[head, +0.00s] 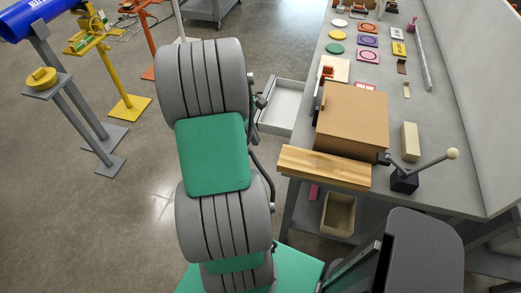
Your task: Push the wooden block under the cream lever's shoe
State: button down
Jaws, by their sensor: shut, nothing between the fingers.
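The cream lever's round knob (452,154) tops a grey rod that leans up and right from a black base (404,181) on the bench. A small black piece, apparently its shoe (384,157), sticks out to the left, close to the brown box's corner. A wood-grained block (322,168) lies along the bench's near edge, left of the lever and in front of the box. A pale upright block (410,141) stands behind the lever; I cannot tell whether it is wood. My gripper is not visible; my arm fills the picture's middle, left of the bench.
A large brown box (352,118) stands on the bench (455,190). Coloured discs and cards lie farther back. A pale drawer (283,105) stands open at the bench's left side. A tan bin (338,214) sits below. Yellow and blue stands occupy the left floor.

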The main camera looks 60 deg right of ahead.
jog(key=s+d+r+m+b, duration=0.1)
jog(key=s, duration=0.2)
jog(key=s+d+r+m+t+b, duration=0.1)
jog(key=s+d, duration=0.1)
jog(key=s, duration=0.1)
jog(key=s+d+r+m+b, duration=0.1)
jog(key=s+b, duration=0.1)
jog(key=s, duration=0.1)
jog(key=shift+d+r, duration=0.2)
jog(key=w+a+m+t, duration=0.1)
jog(key=w+a+m, duration=0.15)
jog(key=m, duration=1.45)
jog(key=w+a+m+t, duration=0.1)
jog(key=w+m, duration=0.2)
jog(key=m, duration=1.3)
jog(key=s+f+p, duration=0.3)
jog(key=f, duration=0.6)
jog(key=shift+s+f+y, duration=0.25)
jog(key=shift+s+y, duration=0.05)
jog(key=shift+s, duration=0.05)
